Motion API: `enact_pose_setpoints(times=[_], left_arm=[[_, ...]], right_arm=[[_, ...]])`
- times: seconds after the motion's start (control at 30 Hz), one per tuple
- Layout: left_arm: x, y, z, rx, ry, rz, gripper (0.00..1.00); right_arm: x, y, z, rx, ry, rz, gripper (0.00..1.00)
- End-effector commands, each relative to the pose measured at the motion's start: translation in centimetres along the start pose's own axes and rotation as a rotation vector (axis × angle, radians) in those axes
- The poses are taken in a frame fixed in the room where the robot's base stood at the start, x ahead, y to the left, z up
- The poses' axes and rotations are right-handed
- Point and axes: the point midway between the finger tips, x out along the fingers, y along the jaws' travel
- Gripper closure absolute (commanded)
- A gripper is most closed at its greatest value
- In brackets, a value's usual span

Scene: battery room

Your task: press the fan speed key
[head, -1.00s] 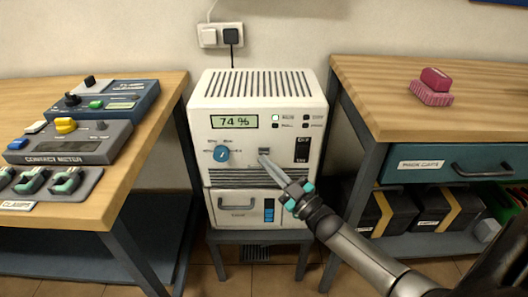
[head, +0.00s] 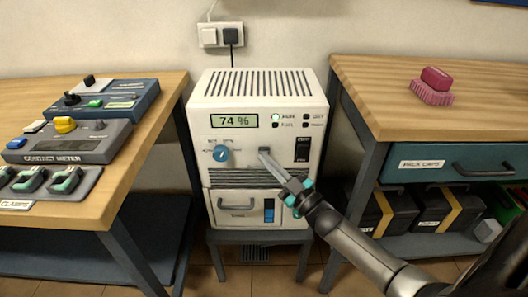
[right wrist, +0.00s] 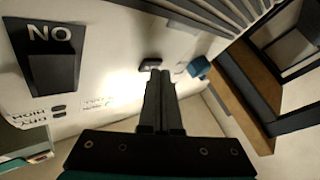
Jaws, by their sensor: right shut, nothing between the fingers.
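The white dehumidifier-like unit (head: 225,188) stands between two tables, its display (head: 234,121) reading 74 %. A small dark key (head: 264,150) sits mid-panel, right of the blue knob (head: 221,155); its label is not readable. I cannot confirm it is the fan speed key. My right gripper (head: 267,157) is shut and empty, its tips just below that key. In the right wrist view the shut fingers (right wrist: 160,75) point at the dark key (right wrist: 150,63), very close; I cannot tell whether they touch. My left gripper is out of view.
The left table (head: 125,150) holds meters and clamps. The right table (head: 395,90) carries a pink brush-like block (head: 433,88).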

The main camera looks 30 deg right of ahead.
Motion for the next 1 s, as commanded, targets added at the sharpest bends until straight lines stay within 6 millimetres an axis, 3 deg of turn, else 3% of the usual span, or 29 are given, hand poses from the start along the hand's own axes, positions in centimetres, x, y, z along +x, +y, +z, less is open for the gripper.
enact_pose_setpoints(times=[0.63, 1.0], left_arm=[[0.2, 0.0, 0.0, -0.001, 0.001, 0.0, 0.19], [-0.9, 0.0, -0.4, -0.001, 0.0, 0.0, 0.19]], right_arm=[[0.3, 0.2, 0.2, 0.0, -0.001, 0.0, 1.0], [-0.8, -0.5, -0.6, 0.001, -0.001, 0.0, 1.0]])
